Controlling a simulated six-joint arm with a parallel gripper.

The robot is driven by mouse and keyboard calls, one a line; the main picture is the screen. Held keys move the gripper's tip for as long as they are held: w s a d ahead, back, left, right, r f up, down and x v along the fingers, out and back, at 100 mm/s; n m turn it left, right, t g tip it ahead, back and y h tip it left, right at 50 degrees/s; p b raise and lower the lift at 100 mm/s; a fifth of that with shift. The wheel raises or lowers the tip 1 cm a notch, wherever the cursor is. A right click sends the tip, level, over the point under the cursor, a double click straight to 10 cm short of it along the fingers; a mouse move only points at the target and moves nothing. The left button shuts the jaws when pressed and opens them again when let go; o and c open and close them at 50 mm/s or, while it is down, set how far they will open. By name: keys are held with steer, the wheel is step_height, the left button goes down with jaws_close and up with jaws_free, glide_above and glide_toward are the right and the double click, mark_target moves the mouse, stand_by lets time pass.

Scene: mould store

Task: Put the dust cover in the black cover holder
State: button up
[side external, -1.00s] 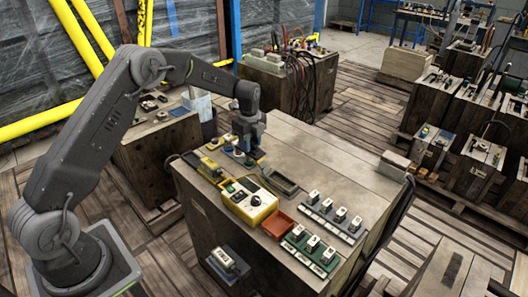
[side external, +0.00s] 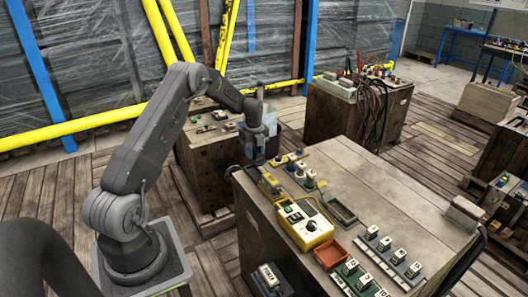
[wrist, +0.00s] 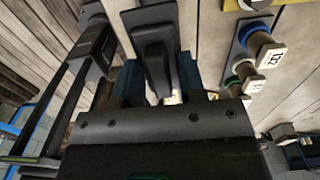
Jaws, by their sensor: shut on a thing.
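My gripper (side external: 259,152) is at the back left edge of the wooden crate (side external: 400,185), beside the row of ringed plugs. In the wrist view my gripper (wrist: 160,88) has its blue-sided fingers close around a long dark piece (wrist: 154,45), which looks like the dust cover. In the side view my gripper hides that piece. A dark, shallow, open tray (side external: 342,210) on the crate top may be the black cover holder; I cannot tell for sure. It is apart from my gripper, to its right and nearer the camera.
Plugs with coloured rings (side external: 301,170) stand close to my gripper. A yellow meter box (side external: 306,224), a red tray (side external: 330,257) and strips of labelled blocks (side external: 390,257) occupy the near edge. The crate top's middle and right are mostly clear. Another crate (side external: 215,160) stands behind.

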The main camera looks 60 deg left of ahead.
steer(key=shift+f, duration=2.6)
steer(key=shift+f, duration=0.75)
steer(key=o, duration=1.4)
steer(key=shift+r, duration=3.75)
steer(key=shift+d, duration=0.1)
